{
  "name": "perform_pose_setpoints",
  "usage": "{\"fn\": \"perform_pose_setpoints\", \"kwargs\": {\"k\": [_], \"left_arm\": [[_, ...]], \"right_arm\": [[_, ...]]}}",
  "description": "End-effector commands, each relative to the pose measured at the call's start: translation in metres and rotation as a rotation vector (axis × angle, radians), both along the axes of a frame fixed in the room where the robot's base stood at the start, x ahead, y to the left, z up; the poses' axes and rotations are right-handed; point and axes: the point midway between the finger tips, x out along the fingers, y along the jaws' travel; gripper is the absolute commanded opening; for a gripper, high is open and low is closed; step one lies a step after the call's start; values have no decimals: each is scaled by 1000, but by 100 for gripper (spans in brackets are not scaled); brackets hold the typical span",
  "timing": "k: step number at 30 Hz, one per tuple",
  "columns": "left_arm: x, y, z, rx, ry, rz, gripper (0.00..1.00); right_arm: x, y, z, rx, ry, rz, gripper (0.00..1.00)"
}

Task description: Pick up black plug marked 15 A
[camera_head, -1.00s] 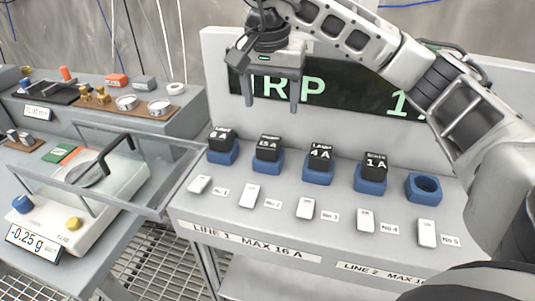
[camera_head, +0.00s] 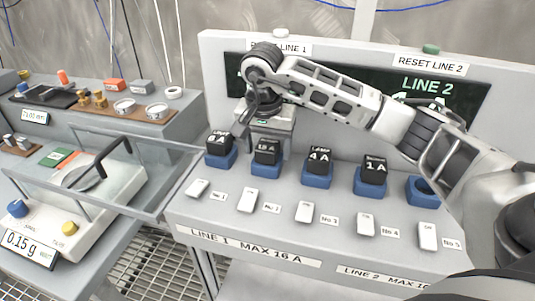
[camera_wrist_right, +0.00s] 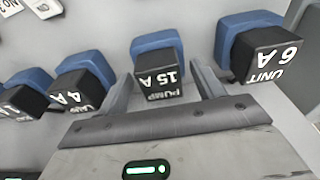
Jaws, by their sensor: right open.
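The black plug marked 15 A (camera_head: 267,151) stands in a blue socket (camera_head: 266,166), second from the left in the row. In the right wrist view the plug (camera_wrist_right: 158,82) also reads PUMP and lies between the two fingers. My right gripper (camera_head: 267,135) is open, just above and behind the plug in the head view, with its fingers partly hidden. It holds nothing; whether a finger touches the plug I cannot tell. My left gripper is not in view.
Black plugs 6 A (camera_head: 219,143), 4 A (camera_head: 319,160) and 1 A (camera_head: 373,170) stand in neighbouring blue sockets. An empty socket (camera_head: 422,192) is at the right. White switches line the front. The display panel (camera_head: 420,100) rises behind; a balance (camera_head: 70,210) stands left.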

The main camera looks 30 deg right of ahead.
Motion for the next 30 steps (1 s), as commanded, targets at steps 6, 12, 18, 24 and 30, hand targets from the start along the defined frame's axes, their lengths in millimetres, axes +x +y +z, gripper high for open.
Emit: {"fn": "perform_pose_setpoints", "kwargs": {"k": [6, 12, 18, 24, 30], "left_arm": [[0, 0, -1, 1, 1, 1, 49], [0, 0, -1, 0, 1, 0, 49], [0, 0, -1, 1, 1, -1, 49], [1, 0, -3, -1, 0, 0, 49], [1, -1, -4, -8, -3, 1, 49]], "right_arm": [[0, 0, 0, 0, 0, 0, 51], [0, 0, 1, 0, -2, -1, 16], [0, 0, 1, 0, -2, -1, 16], [1, 0, 12, -1, -4, -1, 16], [-3, 6, 41, 1, -5, 3, 16]]}}
